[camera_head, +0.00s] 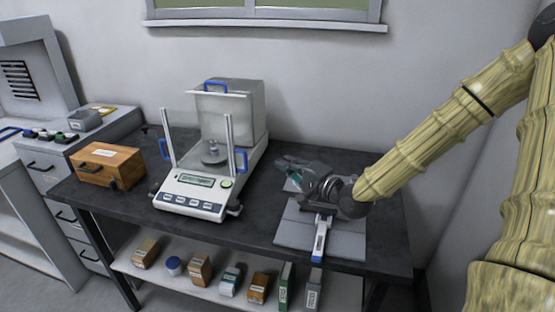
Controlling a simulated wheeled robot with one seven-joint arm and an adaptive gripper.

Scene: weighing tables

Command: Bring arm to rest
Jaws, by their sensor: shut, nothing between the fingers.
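My arm, with a tan, bamboo-like surface, reaches in from the right side of the head view. My gripper (292,172) is at its end, low over the right part of the dark table (385,235). It points left and is shut, with nothing held. A small teal patch shows among its dark parts; I cannot tell what it is. Below the gripper lies a grey mat (290,235). A white and blue pen-like tool (321,238) lies on the mat, its far end near or under the gripper.
A balance (190,196) with a clear draft shield (245,110) and blue handles stands left of my gripper. A wooden box (107,165) sits at the table's left end. Several small boxes stand on the lower shelf (185,282). A wall is behind; a grey cabinet stands left.

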